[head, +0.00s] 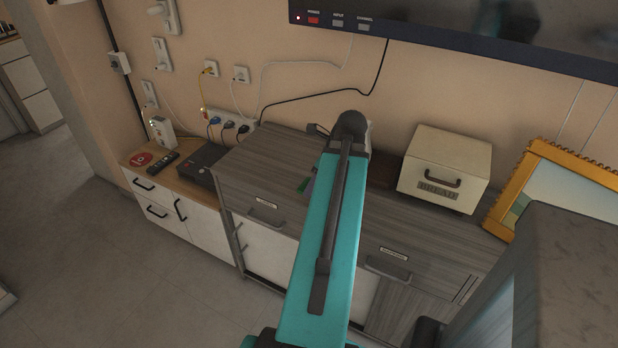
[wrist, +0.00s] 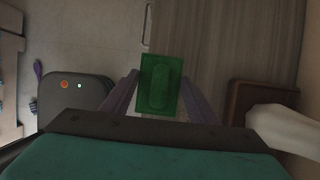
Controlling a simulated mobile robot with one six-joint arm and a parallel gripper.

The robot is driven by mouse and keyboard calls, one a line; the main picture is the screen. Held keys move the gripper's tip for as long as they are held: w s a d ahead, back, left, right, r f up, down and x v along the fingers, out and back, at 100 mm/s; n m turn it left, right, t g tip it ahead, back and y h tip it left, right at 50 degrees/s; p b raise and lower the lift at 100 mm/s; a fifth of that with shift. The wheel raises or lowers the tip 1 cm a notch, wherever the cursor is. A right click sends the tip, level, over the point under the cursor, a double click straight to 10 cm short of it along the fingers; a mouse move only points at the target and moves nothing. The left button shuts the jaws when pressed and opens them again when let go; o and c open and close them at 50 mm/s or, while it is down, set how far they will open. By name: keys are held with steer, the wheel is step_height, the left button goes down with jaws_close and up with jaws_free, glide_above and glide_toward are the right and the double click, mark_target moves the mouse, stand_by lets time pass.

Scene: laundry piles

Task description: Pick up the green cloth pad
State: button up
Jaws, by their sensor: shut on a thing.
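The green cloth pad (wrist: 161,86) shows in the wrist view as a dark green rectangle with a paler oval mark. It sits between the two purple fingers of my gripper (wrist: 160,92), which are shut on it. Grey wood shows beyond it. In the head view my teal arm hides most of the gripper; a small bit of green and purple (head: 307,185) shows at the arm's left edge, over the grey cabinet top. I cannot tell how far the pad is above the surface.
The grey cabinet (head: 262,165) bears a cream bread box (head: 445,165) to the right of my arm. An orange-framed picture (head: 520,180) stands further right. A lower wood-topped cabinet (head: 140,165) with a black box (head: 205,160) and a remote (head: 162,161) is at left. A screen (head: 460,30) hangs above.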

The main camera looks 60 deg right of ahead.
steer(key=shift+s+a, duration=0.2)
steer(key=shift+s, duration=0.25)
